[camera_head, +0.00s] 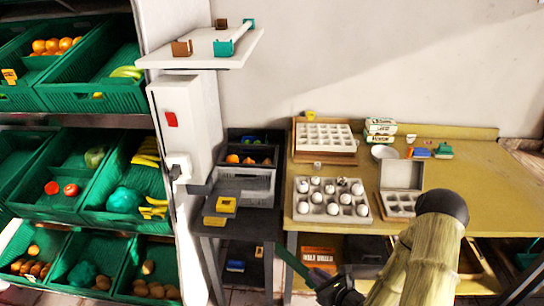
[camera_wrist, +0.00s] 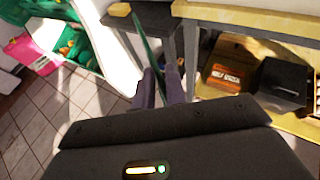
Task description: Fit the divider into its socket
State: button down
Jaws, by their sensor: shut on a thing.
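The divider (camera_head: 292,264) is a thin dark green panel. My gripper (camera_head: 316,281) is shut on one end of it, low in front of the dark side table and the yellow table. In the wrist view the divider (camera_wrist: 147,45) stands edge-on between the two fingers (camera_wrist: 163,88) and reaches up and away, tilted. Green crates (camera_head: 98,97) fill the shelf rack at the left, well apart from the divider. I cannot make out which slot is the divider's socket.
A yellow table (camera_head: 470,175) holds an egg tray (camera_head: 305,217), a hinged carton (camera_head: 402,175) and small boxes. A dark side table (camera_head: 240,228) with a grey crate (camera_head: 245,187) stands between rack and table. The wrist view shows clear tiled floor (camera_wrist: 70,105) at the left.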

jog(key=shift+w+d+m, duration=0.1)
jog(key=shift+d+m, duration=0.2)
jog(key=shift+d, duration=0.35)
dwell(1.1)
notch_tip(320, 180, up, 17)
jog(key=p, duration=1.7)
jog(key=shift+a, duration=0.15)
